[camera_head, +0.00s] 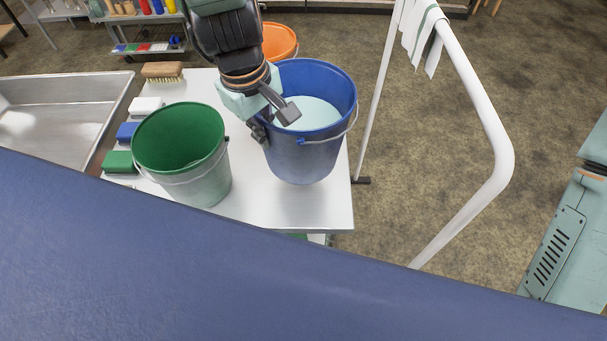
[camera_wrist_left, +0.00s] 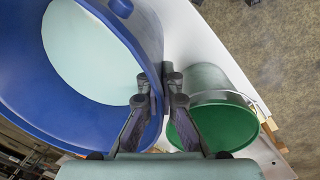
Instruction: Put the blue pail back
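The blue pail (camera_head: 305,162) is at the right end of the white-topped cart (camera_head: 322,212), with its wire handle hanging at the side. A pale blue round area shows inside it. I cannot tell whether its base touches the cart top. My left gripper (camera_head: 276,122) is at the near left part of its rim, one finger inside and one outside, closed on the wall. In the left wrist view the wall of the blue pail (camera_wrist_left: 75,118) runs between the fingertips (camera_wrist_left: 159,92). My right gripper is not in view.
A green pail (camera_head: 208,183) stands left of the blue one, an orange pail (camera_head: 279,40) behind it. A white rail (camera_head: 487,110) with a cloth stands at right.

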